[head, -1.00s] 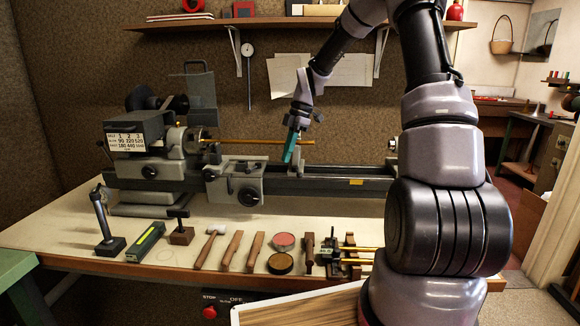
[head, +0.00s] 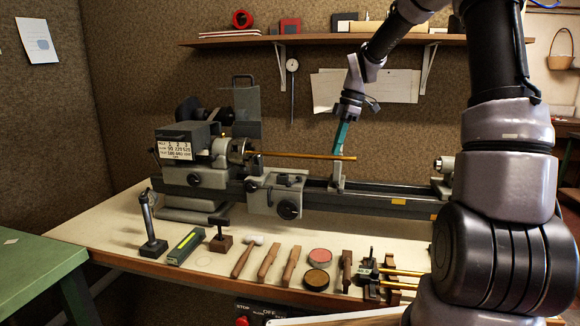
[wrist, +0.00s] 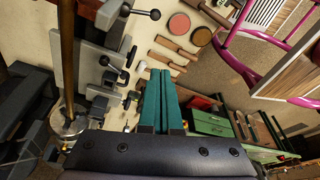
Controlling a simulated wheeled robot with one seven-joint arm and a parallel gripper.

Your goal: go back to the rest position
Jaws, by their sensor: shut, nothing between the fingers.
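My gripper (head: 339,138) has teal fingers and hangs over the lathe bed, close to the right end of the brass rod (head: 300,155). It is shut with nothing between the fingers. In the wrist view the teal fingers (wrist: 162,95) lie side by side, pointing toward the bench top. The rod is held in the chuck of the lathe (head: 200,165) and reaches right to an upright support (head: 338,176). In the wrist view the rod (wrist: 67,60) runs along the left. I cannot tell from these views whether the gripper touches the rod or the support.
On the bench (head: 115,225) in front of the lathe lie a green-topped box (head: 186,246), mallets, a pink round tin (head: 320,257) and brass rods on a stand (head: 400,272). A shelf (head: 330,40) hangs behind. A green table (head: 35,265) stands at the left. Pink tubing (wrist: 245,62) shows in the wrist view.

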